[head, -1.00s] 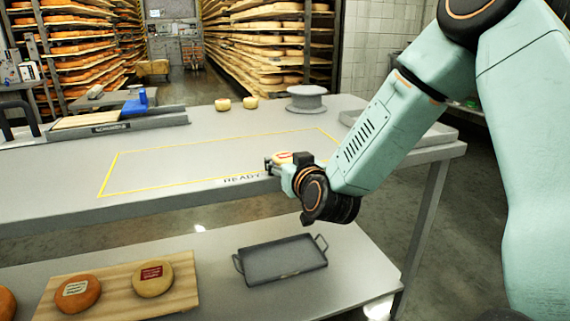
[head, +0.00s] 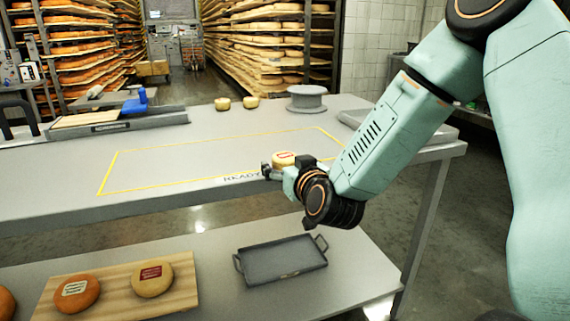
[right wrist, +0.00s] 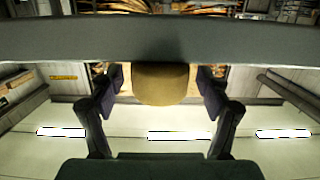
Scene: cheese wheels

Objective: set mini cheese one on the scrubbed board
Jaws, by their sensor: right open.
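A small pale cheese with a red and white label (head: 284,158) sits at the front edge of the upper table, by the READY marking. My right gripper (head: 287,168) is open, with a finger on either side of it. The right wrist view shows the cheese (right wrist: 161,84) between the spread fingers (right wrist: 160,92), with gaps on both sides. Two more mini cheeses (head: 222,103) (head: 250,102) stand at the back of the table. A wooden board (head: 90,119) lies in a grey labelled frame at the back left; its label is unreadable. My left gripper is out of view.
The yellow-outlined area (head: 215,161) on the table is clear. A grey round stand (head: 306,99) is at the back. Below, a wooden board (head: 112,296) carries two larger cheeses beside an empty dark tray (head: 281,259).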

